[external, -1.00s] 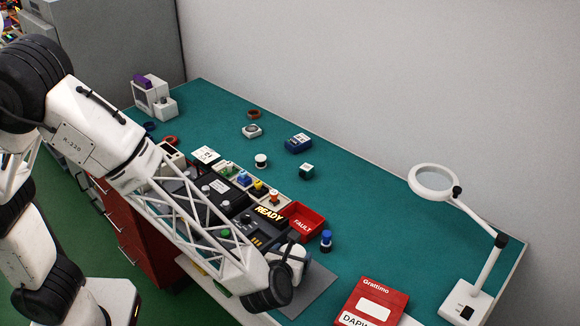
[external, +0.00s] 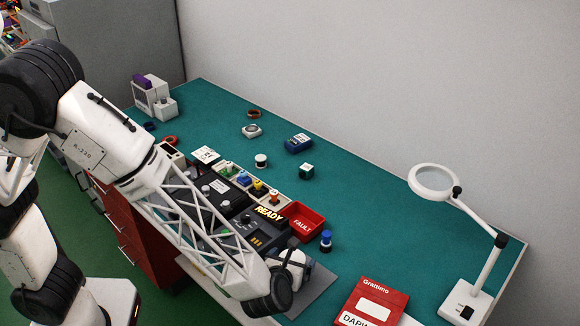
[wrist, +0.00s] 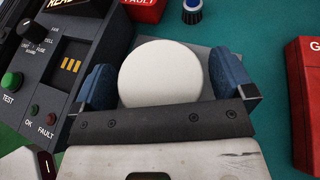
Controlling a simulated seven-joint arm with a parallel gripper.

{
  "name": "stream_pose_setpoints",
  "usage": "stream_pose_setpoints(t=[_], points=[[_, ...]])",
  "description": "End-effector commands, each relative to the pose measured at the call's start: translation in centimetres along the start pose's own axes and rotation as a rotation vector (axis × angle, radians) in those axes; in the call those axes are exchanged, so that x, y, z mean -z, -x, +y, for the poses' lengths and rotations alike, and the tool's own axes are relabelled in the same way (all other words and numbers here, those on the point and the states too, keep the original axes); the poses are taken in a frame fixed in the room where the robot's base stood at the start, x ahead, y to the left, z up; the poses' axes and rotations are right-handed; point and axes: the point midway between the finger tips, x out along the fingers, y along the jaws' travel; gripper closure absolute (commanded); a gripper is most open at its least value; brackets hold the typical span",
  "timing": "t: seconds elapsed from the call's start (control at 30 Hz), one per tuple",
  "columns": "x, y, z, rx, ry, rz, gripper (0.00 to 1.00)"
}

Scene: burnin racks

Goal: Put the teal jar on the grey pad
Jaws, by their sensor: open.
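My gripper (external: 296,268) is low over the grey pad (external: 317,283) at the table's front. In the wrist view its two blue fingers (wrist: 162,82) are open, one on each side of a round white top (wrist: 160,74). This looks like the lid of a jar seen from above; its sides are hidden, so I cannot see a teal body. A strip of the grey pad (wrist: 203,49) shows behind it. Slim gaps seem to part the top from the fingers, but contact lower down is hidden.
A black test unit (wrist: 62,62) with buttons stands close on the left. A red FAULT bin (external: 303,222) and a blue-topped jar (external: 326,241) are behind the pad. A red box (external: 372,303) lies to the right.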

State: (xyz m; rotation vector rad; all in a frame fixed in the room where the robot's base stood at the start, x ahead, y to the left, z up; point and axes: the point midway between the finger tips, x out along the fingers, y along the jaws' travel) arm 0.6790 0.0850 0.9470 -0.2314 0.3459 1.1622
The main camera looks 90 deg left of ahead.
Motion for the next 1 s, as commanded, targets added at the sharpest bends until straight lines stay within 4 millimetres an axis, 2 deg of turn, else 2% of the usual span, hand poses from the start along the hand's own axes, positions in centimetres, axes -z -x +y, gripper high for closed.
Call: stream_pose_setpoints(t=[0.2, 0.37, 0.57, 1.0], points=[[-0.3, 0.1, 0.0, 0.0, 0.0, 0.0, 0.0], [-0.3, 1.0, 0.0, 0.002, 0.0, -0.001, 0.0], [-0.3, 3.0, 0.0, 0.002, 0.0, -0.001, 0.0], [-0.3, 8.9, -0.1, 0.002, 0.0, 0.0, 0.0]])
